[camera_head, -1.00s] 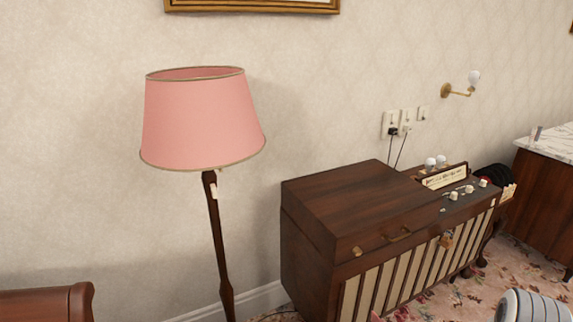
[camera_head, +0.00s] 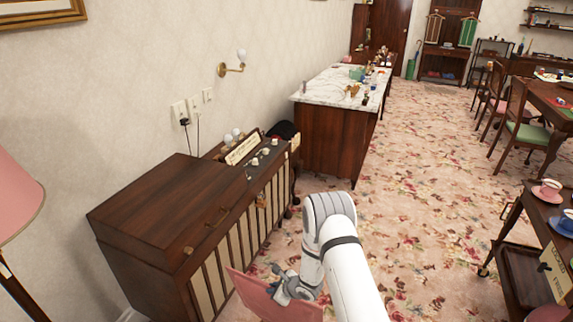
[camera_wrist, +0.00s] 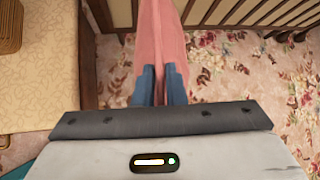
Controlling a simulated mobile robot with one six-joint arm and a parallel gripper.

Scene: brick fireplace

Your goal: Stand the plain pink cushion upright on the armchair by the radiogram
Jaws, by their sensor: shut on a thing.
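A plain pink cushion (camera_head: 258,299) is held low in front of the radiogram (camera_head: 150,200), at the bottom of the head view. My gripper (camera_head: 283,287) is shut on it. In the wrist view the cushion (camera_wrist: 163,35) is seen nearly edge-on, pinched between my blue fingers (camera_wrist: 160,82), and extends past the top edge. The radiogram's slatted front (camera_wrist: 225,12) is beyond it there. No armchair is recognisable in the head view. A cream patterned surface (camera_wrist: 45,85) lies left in the wrist view; I cannot tell whether it belongs to the armchair.
A pink lampshade (camera_head: 15,195) is at the left edge of the head view. A marble-topped cabinet (camera_head: 340,95) stands beyond the radiogram. A dark trolley (camera_head: 520,235) with cups is at the right. Floral carpet (camera_head: 420,170) lies open between them.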

